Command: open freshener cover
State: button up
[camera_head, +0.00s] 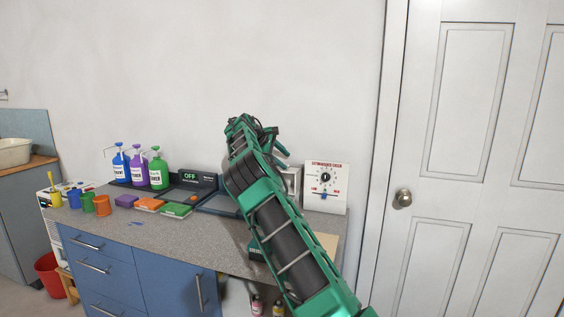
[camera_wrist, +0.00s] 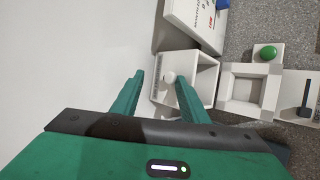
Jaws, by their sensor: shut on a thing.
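In the wrist view a white box-like unit, which looks like the freshener (camera_wrist: 207,84), stands under my fingers. On the side nearest the fingers a pale panel, which looks like its cover (camera_wrist: 159,88), carries a small round white knob. My gripper (camera_wrist: 160,75) has its two green fingers on either side of this knob and is shut on it. I cannot tell exactly how far the cover stands from the box. In the head view the unit (camera_head: 293,178) is partly hidden behind my green arm.
A white dial panel (camera_head: 325,187) stands on the counter (camera_head: 215,235) right of the unit. Blue, purple and green pump bottles (camera_head: 157,172) and coloured cups stand left. A square white frame (camera_wrist: 243,88) and a green button (camera_wrist: 267,52) lie close beside the unit.

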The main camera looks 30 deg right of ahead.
jog(key=w+v, duration=0.1)
jog(key=v, duration=0.9)
jog(key=shift+s+a+r, duration=0.2)
jog(key=shift+s+r, duration=0.05)
jog(key=shift+s, duration=0.1)
jog(key=s+d+f+m+g+y, duration=0.1)
jog(key=s+d+m+y, duration=0.25)
jog(key=s, duration=0.85)
jog(key=s+d+f+m+y, duration=0.15)
jog(key=s+d+m, duration=0.3)
jog(key=s, duration=0.75)
jog(key=s+a+f+m+y, duration=0.1)
jog(key=s+a+f, duration=0.4)
jog(key=s, duration=0.8)
jog(key=s+a+f+m+y, duration=0.1)
jog(key=s+a+f, duration=0.4)
jog(key=s+a, duration=0.6)
jog(key=s+a+f+m+y, duration=0.2)
jog(key=s+a+f, duration=0.3)
jog(key=s, duration=0.9)
jog(key=a+y, duration=0.1)
jog(key=a, duration=0.2)
jog(key=shift+s, duration=0.35)
jog(key=shift+f, duration=0.15)
